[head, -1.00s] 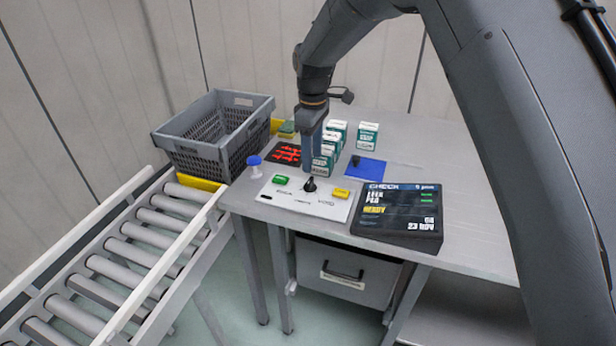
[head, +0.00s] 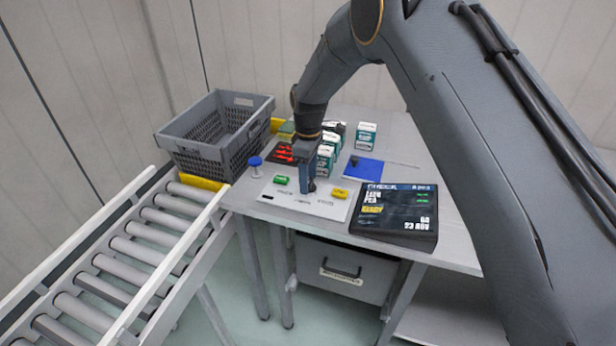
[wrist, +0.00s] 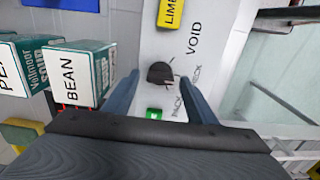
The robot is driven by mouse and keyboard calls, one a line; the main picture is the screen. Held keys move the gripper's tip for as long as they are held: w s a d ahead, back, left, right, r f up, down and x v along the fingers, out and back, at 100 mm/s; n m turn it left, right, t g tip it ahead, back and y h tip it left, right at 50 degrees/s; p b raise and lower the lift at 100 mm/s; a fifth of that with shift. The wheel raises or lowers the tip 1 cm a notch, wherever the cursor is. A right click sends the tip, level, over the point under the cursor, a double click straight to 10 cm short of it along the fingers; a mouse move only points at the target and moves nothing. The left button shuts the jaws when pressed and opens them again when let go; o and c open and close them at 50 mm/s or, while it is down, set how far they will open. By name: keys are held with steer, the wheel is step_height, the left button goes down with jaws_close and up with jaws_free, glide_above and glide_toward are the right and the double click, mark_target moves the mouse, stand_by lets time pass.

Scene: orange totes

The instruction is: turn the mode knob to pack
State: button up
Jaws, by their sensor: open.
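The black mode knob (wrist: 160,73) stands on the white panel (wrist: 152,40), which lies on the table in the head view (head: 273,203). My gripper (wrist: 159,78) is open, with one finger on each side of the knob in the wrist view; contact cannot be told. In the head view my gripper (head: 308,187) is low over the panel and hides most of the knob. The word VOID is readable on the panel, with smaller words near the knob, one looking like PACK. I cannot tell which word the knob points to.
A green block (head: 281,180) and a yellow block (head: 340,193) flank the knob. A blue-topped button (head: 255,162) stands left, a dark display (head: 397,217) right. Boxes (head: 325,160) stand close behind my gripper. A grey crate (head: 215,135) and roller conveyor (head: 130,250) are left.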

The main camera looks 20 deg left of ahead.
steer(key=c, duration=1.1)
steer(key=shift+m+b, duration=0.35)
steer(key=shift+m, duration=0.15)
steer(key=m+b, duration=0.2)
steer(key=m, duration=0.2)
steer(key=shift+w+m+b, duration=0.15)
steer(key=shift+m+b, duration=0.15)
steer(key=shift+b, duration=0.05)
steer(key=m+b, duration=0.1)
steer(key=m, duration=0.5)
steer(key=shift+w+d+b, duration=0.1)
steer(key=shift+b, duration=0.3)
steer(key=shift+r+m, duration=0.1)
steer(key=shift+m, duration=0.2)
steer(key=o, duration=1.1)
